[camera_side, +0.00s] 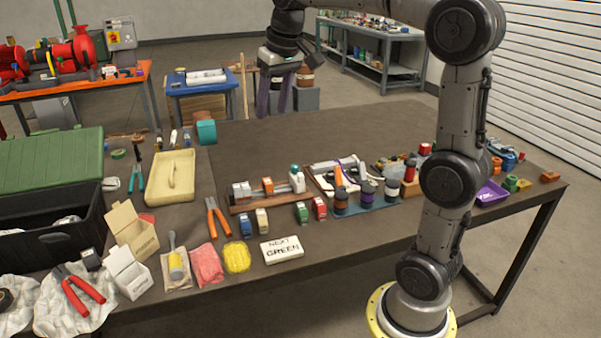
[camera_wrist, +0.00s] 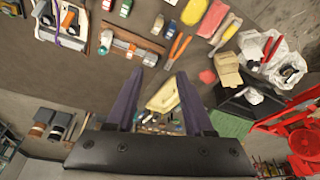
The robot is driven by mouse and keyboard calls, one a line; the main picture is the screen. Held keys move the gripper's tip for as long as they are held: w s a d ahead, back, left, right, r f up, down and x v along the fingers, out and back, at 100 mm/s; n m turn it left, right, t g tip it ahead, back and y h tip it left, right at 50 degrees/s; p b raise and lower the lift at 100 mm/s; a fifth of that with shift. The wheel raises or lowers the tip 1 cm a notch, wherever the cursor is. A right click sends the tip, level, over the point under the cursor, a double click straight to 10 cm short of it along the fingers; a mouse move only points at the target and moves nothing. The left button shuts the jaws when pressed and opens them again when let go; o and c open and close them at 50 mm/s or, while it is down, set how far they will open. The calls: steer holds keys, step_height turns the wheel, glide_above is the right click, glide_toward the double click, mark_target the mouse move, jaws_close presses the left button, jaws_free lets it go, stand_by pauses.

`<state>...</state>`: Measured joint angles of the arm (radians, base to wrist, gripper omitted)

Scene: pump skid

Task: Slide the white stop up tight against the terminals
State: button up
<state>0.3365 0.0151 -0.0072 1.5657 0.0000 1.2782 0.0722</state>
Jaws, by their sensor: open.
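A short rail on a wooden board (camera_side: 272,198) lies on the middle of the bench. Pale grey and white blocks (camera_side: 241,190) sit together at its left end, and an orange block (camera_side: 267,184) stands apart to their right. A white piece with a teal top (camera_side: 296,175) is at the right end. I cannot tell which pale piece is the white stop. The rail board also shows in the wrist view (camera_wrist: 137,38). My gripper (camera_side: 273,110) is open and empty, high above the bench's far side and away from the rail. Its purple fingers show in the wrist view (camera_wrist: 160,75).
Loose blue (camera_side: 245,226), cream (camera_side: 262,221), green (camera_side: 302,212) and red (camera_side: 319,208) blocks stand in front of the rail. A "NEXT GREEN" sign (camera_side: 282,250) lies nearer. Orange-handled pliers (camera_side: 217,216) and a cream tray (camera_side: 170,178) are left. The bench behind is clear.

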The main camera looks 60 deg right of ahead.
steer(key=w+d+f+m+g, duration=0.1)
steer(key=w+d+f, duration=0.2)
steer(key=d, duration=0.3)
steer(key=w+d+f+m+g, duration=0.1)
steer(key=w+d+f, duration=0.15)
steer(key=d, duration=0.35)
steer(key=m+g+y, duration=0.1)
steer(key=m, duration=0.1)
glide_above(300, 174)
step_height(300, 174, down, 11)
step_height(300, 174, down, 13)
steer(key=shift+f, duration=0.1)
jaws_close()
